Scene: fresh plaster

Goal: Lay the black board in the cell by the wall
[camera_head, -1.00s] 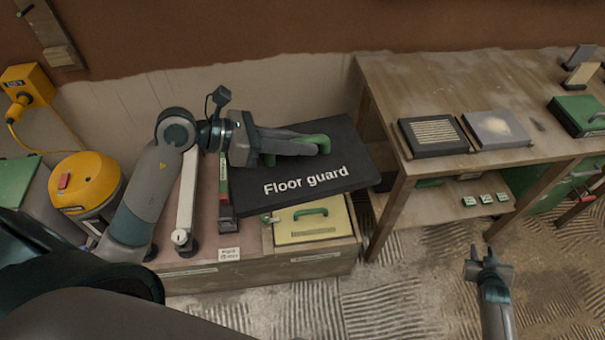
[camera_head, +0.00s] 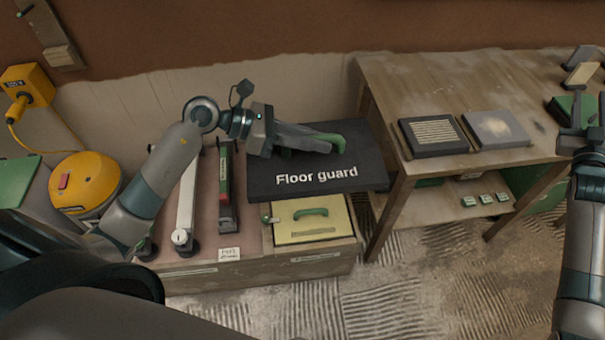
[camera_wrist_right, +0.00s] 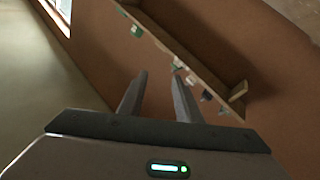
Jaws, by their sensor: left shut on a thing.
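The black board (camera_head: 360,178), lettered "Floor guard", is held roughly flat over the back right part of a low wooden box (camera_head: 258,277). My left gripper (camera_head: 337,146) is shut on the board near its far side. The cell by the wall is hidden beneath the board, and I cannot tell the gap under it. The board's right end reaches past the box to the table leg. My right gripper (camera_head: 578,112) is raised at the table's right end. In the right wrist view its fingers (camera_wrist_right: 158,80) are apart with nothing between them.
A yellow case (camera_head: 315,228) with a green handle fills the box's front right cell. A white bar (camera_head: 187,200) and a green-red tool (camera_head: 225,185) lie in the left part. The table (camera_head: 430,85) stands close on the right, carrying two flat pads and a green case.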

